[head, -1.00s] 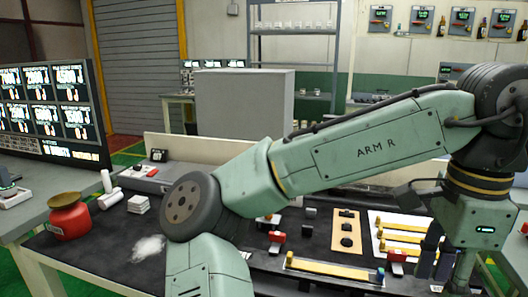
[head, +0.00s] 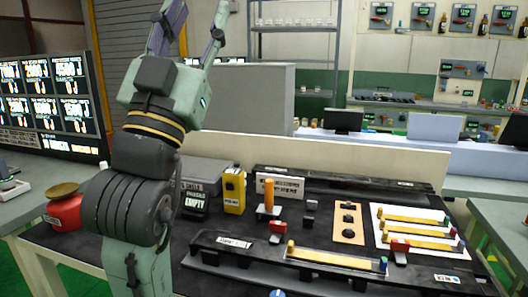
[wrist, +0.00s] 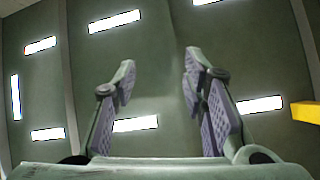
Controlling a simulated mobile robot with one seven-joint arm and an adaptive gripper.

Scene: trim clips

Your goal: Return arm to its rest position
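My gripper (head: 195,20) points upward at the upper left of the head view, well above the black-topped workbench (head: 330,220). Its two fingers stand apart with nothing between them. In the wrist view the fingers (wrist: 158,75) are also spread and empty, facing a green ceiling with bright lamps. My arm rises in front of the left part of the bench.
A yellow device (head: 234,192), an orange-handled tool (head: 268,192) and a grey box marked "EMPTY" (head: 195,201) stand on the bench. A long rail with a yellow strip (head: 330,258) lies in front. More yellow strips lie on a white sheet (head: 392,214) at right.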

